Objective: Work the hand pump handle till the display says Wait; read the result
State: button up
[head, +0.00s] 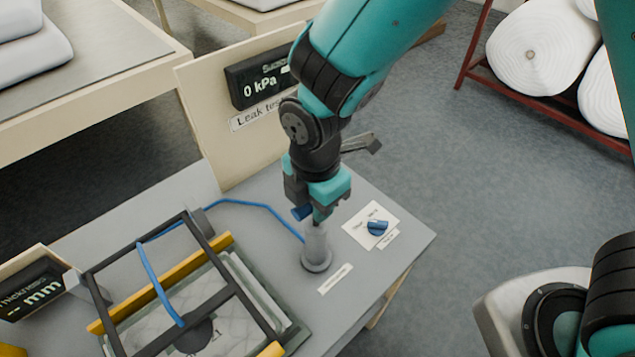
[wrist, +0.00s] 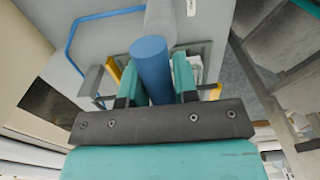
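The hand pump (head: 316,250) stands upright on the grey bench top, a pale cylinder on a round base. In the wrist view the blue handle (wrist: 151,68) lies between the two teal fingers of my gripper (wrist: 158,82). The fingers appear to touch it on both sides. The dark display (head: 262,78) on the upright board reads "0 kPa"; my arm covers its right part, and the small line above is only partly readable. Wait does not show.
A blue knob (head: 377,227) sits on a white plate (head: 362,232) right of the pump. A blue hose (head: 255,205) runs left to a black frame (head: 98,288) over a clear bag. A thickness display (head: 38,290) stands at lower left. White rolls (head: 541,48) lie on a red rack.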

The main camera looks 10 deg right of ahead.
jog(key=shift+r+p, duration=2.3)
jog(key=shift+r, duration=0.8)
notch_tip(320, 180, up, 6)
jog(key=p, duration=0.5)
